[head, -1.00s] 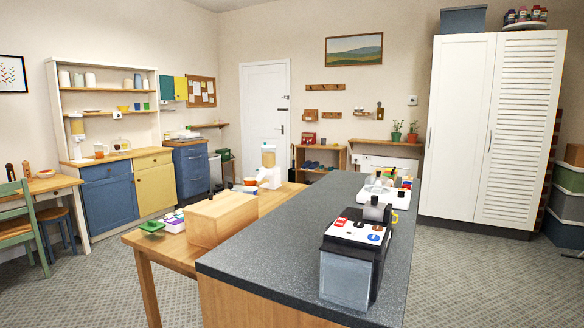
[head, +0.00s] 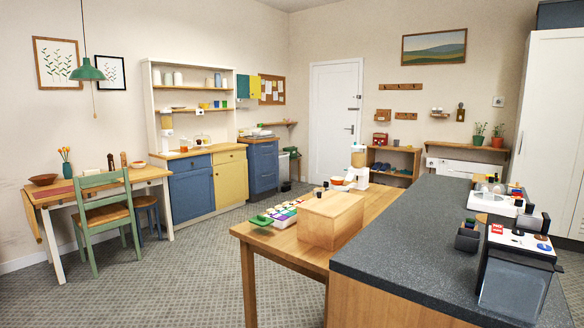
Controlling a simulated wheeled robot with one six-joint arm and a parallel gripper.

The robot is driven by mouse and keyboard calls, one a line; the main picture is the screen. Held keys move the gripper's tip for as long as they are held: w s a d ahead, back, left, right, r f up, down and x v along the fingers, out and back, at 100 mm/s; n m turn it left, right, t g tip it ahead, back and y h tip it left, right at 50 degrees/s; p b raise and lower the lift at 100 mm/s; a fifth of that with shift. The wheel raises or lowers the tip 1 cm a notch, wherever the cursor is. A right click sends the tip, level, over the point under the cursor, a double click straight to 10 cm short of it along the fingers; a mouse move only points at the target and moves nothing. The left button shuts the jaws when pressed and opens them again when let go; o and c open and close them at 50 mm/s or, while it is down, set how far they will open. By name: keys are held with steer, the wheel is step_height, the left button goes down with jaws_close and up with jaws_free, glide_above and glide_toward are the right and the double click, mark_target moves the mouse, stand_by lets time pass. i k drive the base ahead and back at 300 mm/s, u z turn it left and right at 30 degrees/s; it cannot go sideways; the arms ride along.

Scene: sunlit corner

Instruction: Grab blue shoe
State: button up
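Far off by the back wall, right of the white door, stands a low open wooden shelf (head: 418,163). Small dark blue shapes (head: 381,166) lie on its shelf board and look like shoes, but they are too small to tell apart for sure. My gripper is not in view.
A wooden table (head: 262,240) with a wooden box (head: 332,219) and a dark-topped counter (head: 400,255) stand between me and the shelf. A green chair (head: 108,215) and desk are at left. Patterned floor (head: 195,265) is clear between desk and table.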

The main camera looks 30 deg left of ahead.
mark_target(377, 166)
steer(key=u, duration=1.8)
steer(key=i, duration=6.95)
steer(key=z, duration=2.25)
